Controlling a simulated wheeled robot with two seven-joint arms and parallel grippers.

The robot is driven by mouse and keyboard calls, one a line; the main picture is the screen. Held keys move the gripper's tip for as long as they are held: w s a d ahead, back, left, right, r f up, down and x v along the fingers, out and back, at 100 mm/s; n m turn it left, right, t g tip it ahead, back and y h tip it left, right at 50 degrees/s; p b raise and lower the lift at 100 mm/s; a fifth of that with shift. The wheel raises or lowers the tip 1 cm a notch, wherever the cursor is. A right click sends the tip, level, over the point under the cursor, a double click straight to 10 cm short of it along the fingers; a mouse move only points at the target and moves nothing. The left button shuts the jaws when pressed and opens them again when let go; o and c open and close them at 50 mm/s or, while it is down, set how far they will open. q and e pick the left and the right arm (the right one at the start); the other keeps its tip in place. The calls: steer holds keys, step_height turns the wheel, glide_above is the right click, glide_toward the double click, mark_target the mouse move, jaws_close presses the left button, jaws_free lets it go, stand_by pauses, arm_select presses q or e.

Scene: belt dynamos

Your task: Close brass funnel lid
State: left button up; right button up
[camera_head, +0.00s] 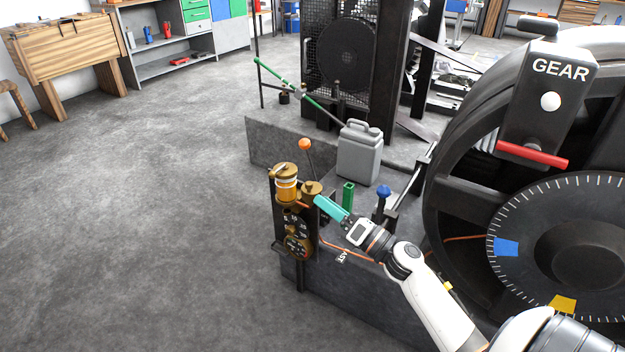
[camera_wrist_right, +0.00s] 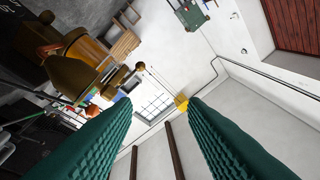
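A brass oiler (camera_head: 286,187) with a pale orange band and a brass cap stands on top of a dark gauge post. A smaller brass piece (camera_head: 312,187), with a knob on top, sits just right of it; I cannot tell surely which part is the funnel lid. My right gripper (camera_head: 319,201) has teal fingers and points left, close beside the smaller brass piece. In the right wrist view its fingers (camera_wrist_right: 160,104) are spread with nothing between them. Brass parts (camera_wrist_right: 72,77) show left of the fingers, apart from them. My left gripper is out of view.
An orange-knobbed lever (camera_head: 305,145), a green upright part (camera_head: 348,195) and a blue-knobbed lever (camera_head: 383,192) stand around the gripper. A grey jerrycan (camera_head: 359,153) is behind on the plinth. A large wheel (camera_head: 455,180) fills the right. Floor (camera_head: 150,220) is clear at left.

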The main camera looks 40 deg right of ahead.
mark_target(312, 188)
steer(key=d+f+n+g+y, duration=0.2)
steer(key=d+n+g+y, duration=0.15)
steer(key=d+n, duration=0.6)
steer(key=shift+n+g+h, duration=0.45)
steer(key=shift+n, duration=0.4)
steer(key=x, duration=0.7)
steer(key=a+x, duration=0.1)
steer(key=x, duration=0.3)
steer(key=shift+a+f, duration=0.2)
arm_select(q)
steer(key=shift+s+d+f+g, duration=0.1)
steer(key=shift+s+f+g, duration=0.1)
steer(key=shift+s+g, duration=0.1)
arm_select(e)
steer(key=shift+x, duration=0.75)
steer(key=shift+c, duration=0.2)
jaws_close()
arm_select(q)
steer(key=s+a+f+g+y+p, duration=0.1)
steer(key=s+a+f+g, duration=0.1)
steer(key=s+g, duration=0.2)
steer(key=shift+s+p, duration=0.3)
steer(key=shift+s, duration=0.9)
arm_select(e)
steer(key=shift+w+a+m+t+h, duration=0.1)
steer(key=shift+m+t+h, duration=0.2)
steer(key=shift+m+h, duration=0.25)
steer(key=shift+w+a+m+t+h, duration=0.15)
steer(key=shift+m+t+h, duration=0.2)
steer(key=shift+h, duration=0.4)
